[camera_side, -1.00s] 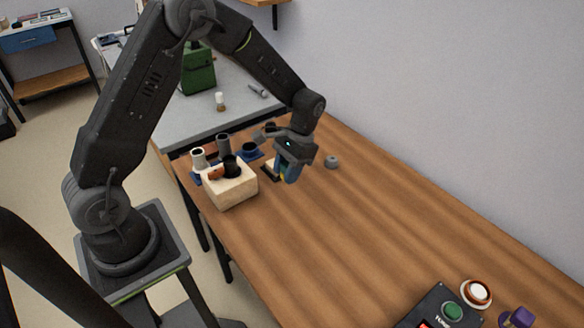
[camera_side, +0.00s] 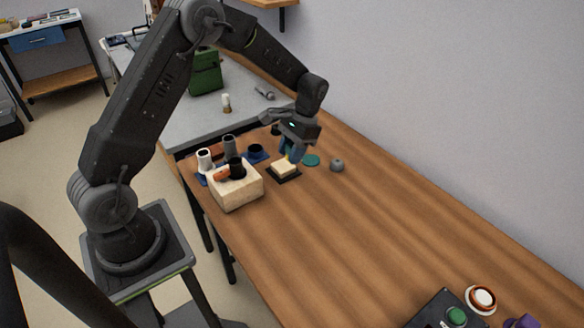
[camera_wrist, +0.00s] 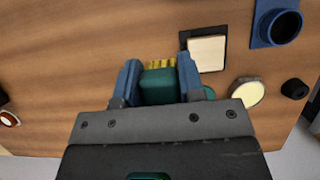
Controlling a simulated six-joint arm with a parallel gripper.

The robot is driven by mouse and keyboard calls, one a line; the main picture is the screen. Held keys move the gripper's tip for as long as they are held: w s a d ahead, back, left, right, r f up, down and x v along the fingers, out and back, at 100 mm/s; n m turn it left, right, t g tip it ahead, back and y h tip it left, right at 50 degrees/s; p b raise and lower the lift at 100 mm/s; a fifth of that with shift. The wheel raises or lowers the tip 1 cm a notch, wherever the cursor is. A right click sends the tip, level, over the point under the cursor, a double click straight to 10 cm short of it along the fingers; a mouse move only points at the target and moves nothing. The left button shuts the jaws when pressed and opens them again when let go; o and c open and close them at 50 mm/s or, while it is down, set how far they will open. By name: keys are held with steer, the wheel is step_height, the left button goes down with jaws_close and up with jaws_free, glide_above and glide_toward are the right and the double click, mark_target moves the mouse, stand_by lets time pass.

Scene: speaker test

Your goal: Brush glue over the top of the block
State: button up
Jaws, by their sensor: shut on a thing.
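The pale, square block (camera_side: 284,167) lies flat on a dark plate (camera_side: 296,177). It also shows in the wrist view (camera_wrist: 206,53), up and right of my fingers. My gripper (camera_wrist: 160,82) is shut on a brush (camera_wrist: 159,85) with a green handle and yellow bristles. In the side view my gripper (camera_side: 291,153) is just behind the block. The bristles look apart from the block in the wrist view; their height above the table is unclear. A round pot with a cream-coloured surface (camera_wrist: 246,92) stands right of my fingers. A flat teal disc (camera_side: 311,160) lies beside my gripper.
A pale wooden box (camera_side: 237,191) with dark and orange items in it stands left of the block. A blue-based cup (camera_side: 257,151) and other cylinders are behind it. A grey knob (camera_side: 337,165) is to the right. The table's front is mostly clear.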

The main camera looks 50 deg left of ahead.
steer(key=w+a, duration=0.2)
steer(key=a, duration=0.1)
glide_above(281, 173)
steer(key=w+d, duration=0.1)
steer(key=w, duration=0.1)
steer(key=shift+f, duration=2.5)
steer(key=shift+a+f, duration=0.35)
steer(key=shift+f, duration=0.25)
steer(key=shift+a+f, duration=0.35)
steer(key=shift+f, duration=0.25)
steer(key=shift+c, duration=0.3)
steer(key=shift+a, duration=2.6)
steer(key=shift+d, duration=3.35)
steer(key=shift+s+a, duration=0.35)
steer(key=shift+a, duration=3.1)
steer(key=d, duration=0.6)
steer(key=shift+d, duration=0.25)
steer(key=shift+d+r, duration=0.15)
steer(key=shift+d, duration=0.05)
step_height(281, 173, up, 8)
steer(key=shift+a, duration=0.1)
